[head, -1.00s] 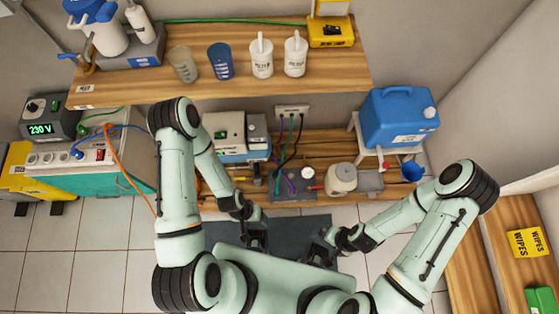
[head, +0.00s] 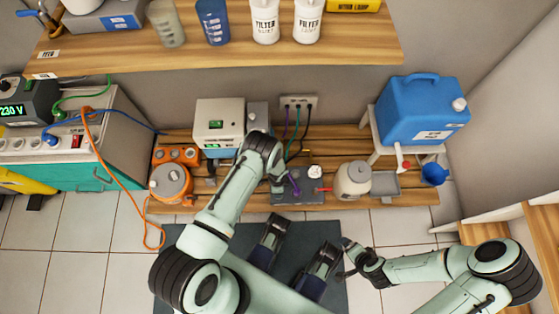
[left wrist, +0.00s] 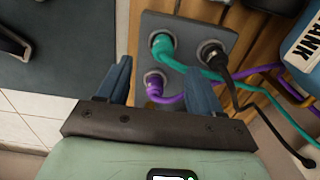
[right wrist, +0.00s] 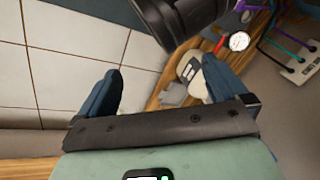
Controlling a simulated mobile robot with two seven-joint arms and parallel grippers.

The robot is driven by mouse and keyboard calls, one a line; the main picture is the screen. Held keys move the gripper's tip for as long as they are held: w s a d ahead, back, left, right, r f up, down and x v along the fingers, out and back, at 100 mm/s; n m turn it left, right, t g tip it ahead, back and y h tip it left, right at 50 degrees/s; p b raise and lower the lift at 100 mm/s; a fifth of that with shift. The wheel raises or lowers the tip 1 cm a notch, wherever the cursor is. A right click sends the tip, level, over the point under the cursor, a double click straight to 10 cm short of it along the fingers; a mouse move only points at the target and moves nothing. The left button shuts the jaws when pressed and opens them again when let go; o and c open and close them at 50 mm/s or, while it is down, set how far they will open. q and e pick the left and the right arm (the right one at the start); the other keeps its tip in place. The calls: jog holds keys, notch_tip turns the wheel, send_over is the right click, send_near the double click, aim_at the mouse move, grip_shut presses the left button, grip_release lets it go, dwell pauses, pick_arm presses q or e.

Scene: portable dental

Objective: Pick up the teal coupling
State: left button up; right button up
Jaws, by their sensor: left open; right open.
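The teal coupling (left wrist: 162,45) is seated in a grey panel (left wrist: 185,25) in the left wrist view, with a teal hose running off to the right. A purple coupling (left wrist: 154,82) sits just below it and a black one (left wrist: 210,52) to its right. My left gripper (left wrist: 157,70) is open and empty over the panel. The purple coupling shows between its fingers; the teal one shows just beyond the fingertips. In the head view my left arm hides part of the panel and the couplings. My right gripper (right wrist: 160,75) is open and empty, away from the panel.
A cream jar (head: 353,180) and a grey tray (head: 384,184) stand right of the panel, a white unit (head: 220,125) behind left. An orange pot (head: 171,183) is at left. A blue tank (head: 421,108) stands on a stool. A shelf (head: 205,55) overhangs the bench.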

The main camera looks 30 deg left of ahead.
pick_arm(q)
notch_tip(320, 180, down, 4)
jog(key=shift+r+b, duration=0.1)
jog(key=shift+b, duration=0.45)
jog(key=f, duration=0.1)
jog(key=f+b, duration=0.1)
jog(key=w+f+b, duration=0.1)
jog(key=f, duration=0.1)
jog(key=shift+d+f, duration=0.1)
jog(key=shift+d, duration=0.15)
jog(key=shift+f, duration=0.3)
pick_arm(e)
jog(key=shift+g, duration=0.3)
jog(key=f, duration=0.1)
jog(key=d+f, duration=0.1)
jog(key=f, duration=0.1)
jog(key=s+d+f, duration=0.1)
jog(key=f, duration=0.1)
jog(key=shift+s+f, duration=0.1)
jog(key=shift+f, duration=0.15)
pick_arm(q)
jog(key=c, duration=1.1)
